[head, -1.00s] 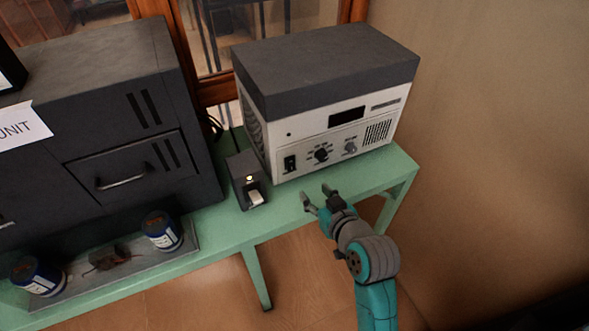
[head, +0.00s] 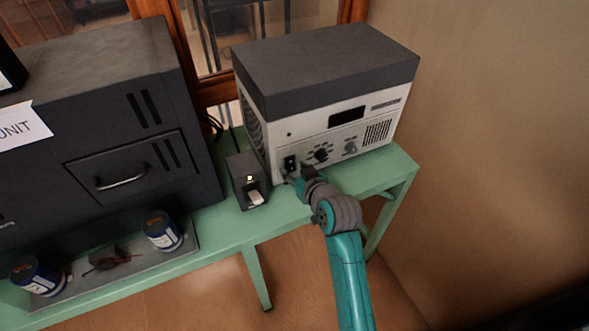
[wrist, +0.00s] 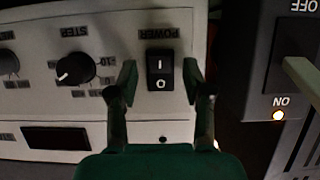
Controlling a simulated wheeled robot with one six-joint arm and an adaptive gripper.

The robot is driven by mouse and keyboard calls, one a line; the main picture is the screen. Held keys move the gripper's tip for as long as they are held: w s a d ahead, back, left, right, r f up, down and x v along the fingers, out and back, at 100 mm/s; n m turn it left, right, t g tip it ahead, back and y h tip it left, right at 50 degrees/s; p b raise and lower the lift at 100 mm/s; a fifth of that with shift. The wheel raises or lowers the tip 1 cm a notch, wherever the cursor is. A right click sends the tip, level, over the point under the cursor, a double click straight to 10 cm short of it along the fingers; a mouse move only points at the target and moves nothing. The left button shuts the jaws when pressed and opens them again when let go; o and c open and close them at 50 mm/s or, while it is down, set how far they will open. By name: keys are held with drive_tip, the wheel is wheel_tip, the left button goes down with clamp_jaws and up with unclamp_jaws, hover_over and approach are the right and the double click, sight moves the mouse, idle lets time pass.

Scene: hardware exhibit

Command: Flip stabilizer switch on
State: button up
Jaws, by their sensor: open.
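The stabilizer is a white-fronted unit with a dark grey top (head: 325,70), standing on the green table. Its black POWER rocker switch (head: 290,162) is at the lower left of the front panel. In the wrist view, which is upside down, the rocker switch (wrist: 160,70) shows marks I and O; which side is pressed I cannot tell. My gripper (head: 297,178) is open and empty, close to the panel. In the wrist view its two fingers (wrist: 162,82) stand on either side of the switch, apart from it.
A small black box (head: 240,178) with a pale lever and lit lamp stands just left of the unit; the wrist view shows its ON and OFF labels. A STEP knob (wrist: 75,68) is beside the switch. A large dark cabinet (head: 90,110) and blue cans (head: 162,232) are further left.

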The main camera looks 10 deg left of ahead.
drive_tip(key=shift+w+a+f, duration=0.15)
drive_tip(key=shift+w+a, duration=0.05)
drive_tip(key=shift+w, duration=0.05)
clamp_jaws()
drive_tip(key=shift+f+t+y, duration=0.3)
drive_tip(key=shift+t+y, duration=0.2)
drive_tip(key=shift+t, duration=0.2)
drive_tip(key=shift+f+t+y, duration=0.1)
drive_tip(key=shift+t+y, duration=0.5)
drive_tip(key=shift+t, duration=0.2)
